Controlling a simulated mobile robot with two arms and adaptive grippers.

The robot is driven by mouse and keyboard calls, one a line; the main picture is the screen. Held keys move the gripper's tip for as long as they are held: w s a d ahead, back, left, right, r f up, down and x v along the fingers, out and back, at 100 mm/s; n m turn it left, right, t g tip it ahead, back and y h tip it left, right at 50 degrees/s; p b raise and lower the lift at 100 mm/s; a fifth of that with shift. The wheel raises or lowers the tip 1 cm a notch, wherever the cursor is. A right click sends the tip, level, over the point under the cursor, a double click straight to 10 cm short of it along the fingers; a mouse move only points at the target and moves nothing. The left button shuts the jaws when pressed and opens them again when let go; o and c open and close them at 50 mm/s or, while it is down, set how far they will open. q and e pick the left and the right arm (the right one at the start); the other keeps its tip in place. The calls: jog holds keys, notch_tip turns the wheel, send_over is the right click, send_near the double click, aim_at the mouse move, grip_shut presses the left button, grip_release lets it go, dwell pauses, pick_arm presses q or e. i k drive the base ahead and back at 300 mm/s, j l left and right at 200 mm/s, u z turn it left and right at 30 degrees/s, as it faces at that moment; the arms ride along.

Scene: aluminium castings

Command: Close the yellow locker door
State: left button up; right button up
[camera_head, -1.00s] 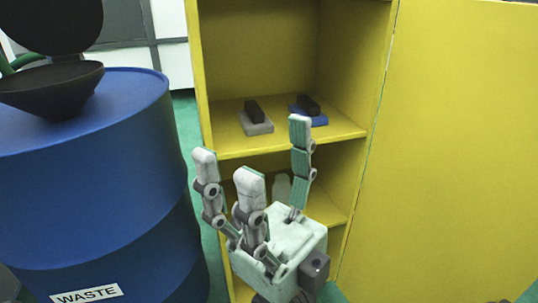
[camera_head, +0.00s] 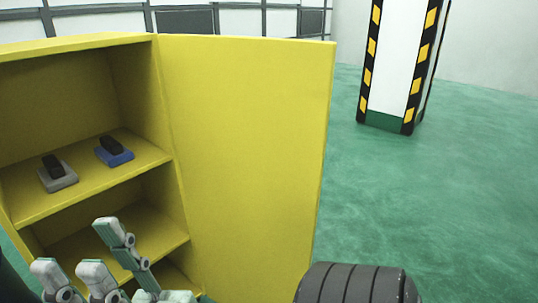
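The yellow locker (camera_head: 80,45) stands at the left with its front open. Its yellow door (camera_head: 240,150) stands wide open, joined at the locker's right side and reaching right, with its free edge near the picture's middle. My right gripper (camera_head: 88,252) is at the bottom left, in front of the lower shelves, left of the door. Its jointed pale fingers are spread with nothing seen between them. Its palm is partly cut off by the frame. My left gripper is not in view.
On the upper shelf lie a grey block with a black top (camera_head: 58,177) and a blue one (camera_head: 115,156). A white pillar with black-yellow stripes (camera_head: 395,70) stands at the back right. Green floor (camera_head: 430,200) right of the door is clear. My ribbed dark arm part is at bottom.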

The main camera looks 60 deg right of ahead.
aim_at(250, 115)
jog(key=k+l+u, duration=0.15)
jog(key=k+l, duration=0.3)
jog(key=l, duration=0.25)
jog(key=k+l+u, duration=0.15)
jog(key=k+l, duration=0.35)
jog(key=l, duration=0.15)
jog(key=l+u, duration=0.2)
jog(key=l, duration=1.5)
jog(key=k+l+u, duration=0.1)
jog(key=l, duration=0.25)
jog(key=k+l+u, duration=0.1)
jog(key=l, duration=0.25)
jog(key=k+l, duration=0.3)
jog(key=l+u, duration=0.05)
